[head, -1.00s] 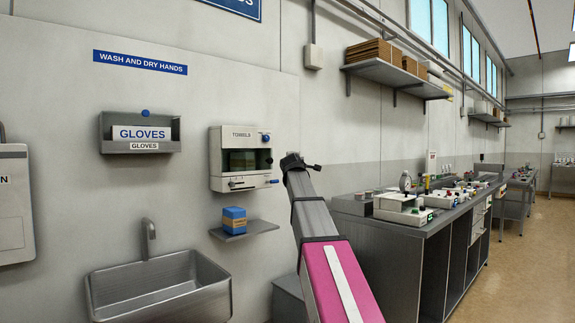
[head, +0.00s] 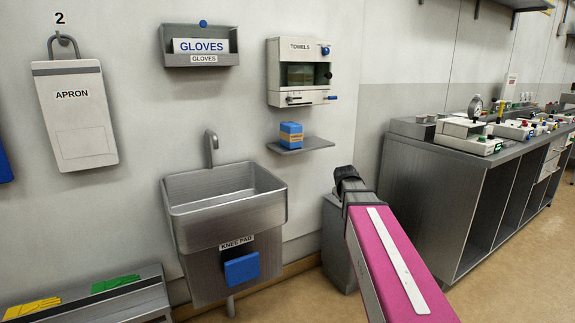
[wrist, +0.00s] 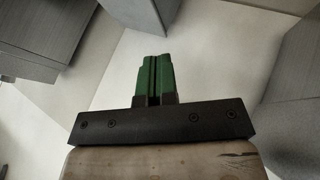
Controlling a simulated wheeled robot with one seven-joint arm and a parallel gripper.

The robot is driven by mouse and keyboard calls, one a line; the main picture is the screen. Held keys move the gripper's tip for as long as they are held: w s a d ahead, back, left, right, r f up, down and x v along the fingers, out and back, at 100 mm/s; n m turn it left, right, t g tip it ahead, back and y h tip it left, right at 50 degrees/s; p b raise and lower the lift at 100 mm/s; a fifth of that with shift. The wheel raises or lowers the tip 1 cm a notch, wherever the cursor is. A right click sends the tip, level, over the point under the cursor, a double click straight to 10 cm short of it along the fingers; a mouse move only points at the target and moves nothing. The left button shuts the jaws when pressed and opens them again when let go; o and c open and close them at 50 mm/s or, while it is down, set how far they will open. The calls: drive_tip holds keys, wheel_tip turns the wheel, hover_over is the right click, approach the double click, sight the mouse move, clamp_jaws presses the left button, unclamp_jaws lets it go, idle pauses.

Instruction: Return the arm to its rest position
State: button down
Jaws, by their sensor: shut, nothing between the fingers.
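My arm (head: 395,262) shows in the head view as a pink link with a white stripe, reaching up from the lower right. Its dark far end (head: 347,180) is in front of the wall, right of the sink and below the small shelf. My gripper's fingers are not clear in the head view. In the wrist view my gripper (wrist: 154,58) has two green fingers side by side, shut with nothing between them. Pale floor shows beyond the fingertips.
A metal sink (head: 225,205) with a blue knee pad (head: 242,269) stands left of the arm. A towel dispenser (head: 300,72) and a shelf with a blue box (head: 291,135) are above. A grey workbench (head: 430,190) stands at right. Open floor (head: 520,270) lies front right.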

drive_tip(key=s+a+f+m+g+y, duration=0.1)
drive_tip(key=s+a+f+m+g, duration=0.1)
drive_tip(key=s+f, duration=0.9)
drive_tip(key=s+a+f+m+g+y, duration=0.1)
drive_tip(key=s+a+f+m+g, duration=0.2)
drive_tip(key=s+f, duration=0.8)
drive_tip(key=s+m+g, duration=0.1)
drive_tip(key=s+g, duration=0.1)
drive_tip(key=shift+s+g, duration=0.3)
drive_tip(key=shift+s, duration=0.1)
drive_tip(key=shift+f, duration=0.1)
